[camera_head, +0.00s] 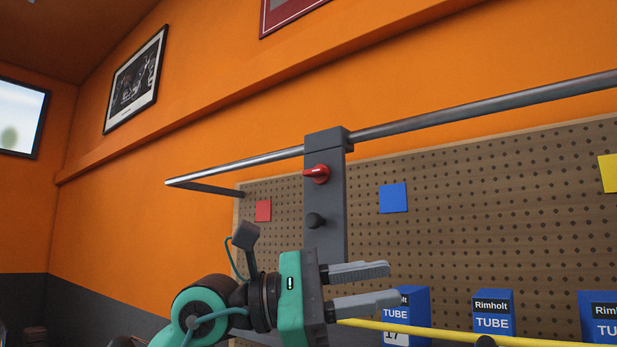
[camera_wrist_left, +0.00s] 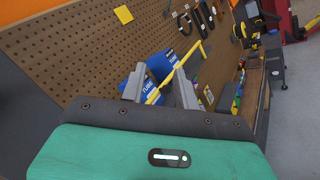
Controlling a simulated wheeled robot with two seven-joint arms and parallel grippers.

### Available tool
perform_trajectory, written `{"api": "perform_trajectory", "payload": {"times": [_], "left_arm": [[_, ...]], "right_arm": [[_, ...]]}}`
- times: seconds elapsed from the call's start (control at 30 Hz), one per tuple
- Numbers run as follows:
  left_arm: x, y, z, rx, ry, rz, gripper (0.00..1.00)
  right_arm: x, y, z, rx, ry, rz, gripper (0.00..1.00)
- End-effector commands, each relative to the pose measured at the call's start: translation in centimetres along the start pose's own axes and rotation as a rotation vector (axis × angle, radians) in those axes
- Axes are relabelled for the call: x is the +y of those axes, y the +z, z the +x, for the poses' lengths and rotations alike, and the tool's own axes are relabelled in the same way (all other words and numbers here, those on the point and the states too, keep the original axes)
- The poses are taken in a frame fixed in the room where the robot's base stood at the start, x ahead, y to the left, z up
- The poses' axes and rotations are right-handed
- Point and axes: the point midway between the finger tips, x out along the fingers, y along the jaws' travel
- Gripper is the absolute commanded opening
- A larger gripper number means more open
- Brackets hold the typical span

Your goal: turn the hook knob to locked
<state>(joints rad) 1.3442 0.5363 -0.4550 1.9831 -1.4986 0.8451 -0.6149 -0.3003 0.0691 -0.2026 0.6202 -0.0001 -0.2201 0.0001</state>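A red knob (camera_head: 317,173) with a pale mark on its handle sits on the upper part of a dark grey post (camera_head: 325,200) in the head view. The handle lies roughly level across the post. A round black knob (camera_head: 315,220) is lower on the same post. I cannot tell from labels which one is the hook knob. My left gripper (camera_head: 393,284) is below and to the right of both knobs, pointing right, with its grey fingers apart and nothing seen held. The fingers also show in the left wrist view (camera_wrist_left: 160,78). Neither knob shows there. My right gripper is not in view.
A steel rail (camera_head: 450,107) crosses the post top. Behind is a pegboard (camera_head: 450,200) with a red card (camera_head: 263,211) and a blue card (camera_head: 393,198). Blue tube boxes (camera_head: 492,315) and a yellow bar (camera_head: 440,332) are near the gripper, at lower right.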

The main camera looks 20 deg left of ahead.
Motion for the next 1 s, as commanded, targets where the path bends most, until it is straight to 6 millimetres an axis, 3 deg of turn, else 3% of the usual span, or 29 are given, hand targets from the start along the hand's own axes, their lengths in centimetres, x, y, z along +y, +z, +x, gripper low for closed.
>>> {"api": "perform_trajectory", "payload": {"times": [0.27, 0.5, 0.7, 0.83, 1.0], "left_arm": [[4.1, 4.8, -2.7, 0.381, 0.042, 0.443, 0.31], [8.4, 10.6, -8.3, 0.738, 0.166, 0.723, 0.31], [10.2, 14.4, -12.3, 0.928, 0.259, 0.82, 0.31], [10.6, 15.2, -13.2, 0.973, 0.283, 0.836, 0.31], [11.6, 14.5, -12.4, 0.979, 0.281, 0.835, 0.31]], "right_arm": [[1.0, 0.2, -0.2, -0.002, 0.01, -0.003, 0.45], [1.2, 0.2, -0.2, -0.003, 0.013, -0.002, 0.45], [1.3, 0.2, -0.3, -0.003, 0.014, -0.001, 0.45], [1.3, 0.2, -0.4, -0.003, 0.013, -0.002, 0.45], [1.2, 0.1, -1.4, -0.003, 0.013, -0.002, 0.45]]}}
